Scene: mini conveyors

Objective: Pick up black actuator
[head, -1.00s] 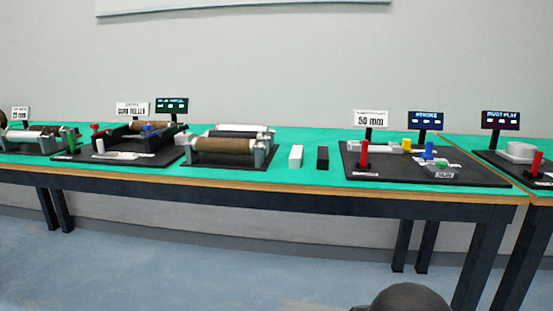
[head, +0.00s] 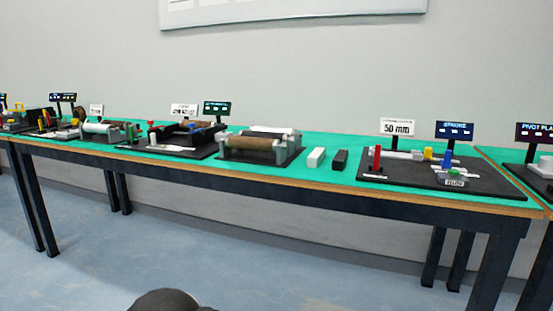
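A small black block (head: 340,160), which looks like the black actuator, lies on the green table top (head: 345,187). It is just right of a similar white block (head: 316,157), with a narrow gap between them. Nothing covers it. My gripper's fingers are not in view. Only a dark rounded part of my own body shows at the bottom edge, well away from the block.
A roller unit (head: 252,146) stands left of the blocks. A black board (head: 400,174) with a red post (head: 376,159) and a 50 mm sign (head: 397,128) lies to their right. Green surface is bare in front of the blocks.

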